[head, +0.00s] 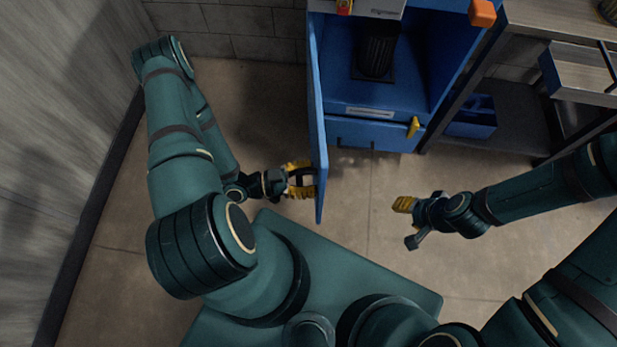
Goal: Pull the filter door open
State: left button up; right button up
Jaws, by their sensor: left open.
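The blue filter door (318,120) stands swung out from the blue cabinet (425,60), seen nearly edge-on in the head view. A dark cylindrical filter (376,53) stands inside the open compartment. My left gripper (302,179) is open at the left face of the door, near its outer edge; I cannot tell whether it touches the door. My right gripper (404,222) is to the right of the door, in front of the cabinet and apart from it.
A lower blue panel with a yellow handle (413,127) sits below the compartment. An orange part (482,13) is at the cabinet's top right. A metal workbench (560,22) with a shelf and a blue bin (472,118) stands at right. A grey wall is at left.

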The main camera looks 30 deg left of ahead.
pick_arm(q)
jog(key=v, duration=1.2)
jog(key=shift+r, duration=0.1)
dwell(0.4)
